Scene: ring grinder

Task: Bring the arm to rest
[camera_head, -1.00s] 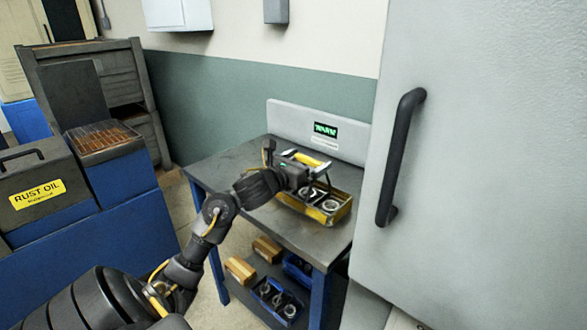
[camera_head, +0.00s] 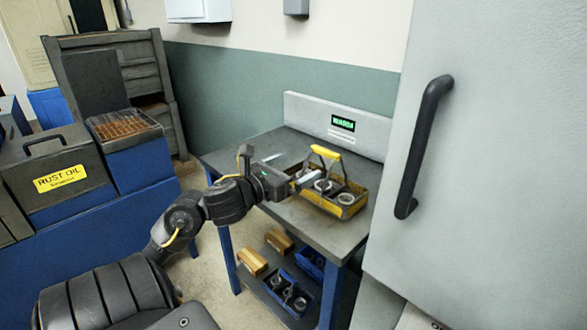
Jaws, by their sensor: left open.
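My left gripper (camera_head: 293,170) is over the grey-topped table, open and empty, just left of a yellow tote (camera_head: 345,208). The tote has a raised yellow handle (camera_head: 326,152) and holds several metal rings. It stands on the table top (camera_head: 240,150), near the right side. My left arm (camera_head: 205,203) comes in from the lower left, its forearm reaching across the table's left edge. My right gripper is not in view.
A grey cabinet door with a black handle (camera_head: 423,146) stands close on the right. A blue bench with a rust oil box (camera_head: 58,175) is at left. The table's lower shelf holds wooden blocks (camera_head: 252,262) and a blue bin (camera_head: 290,293).

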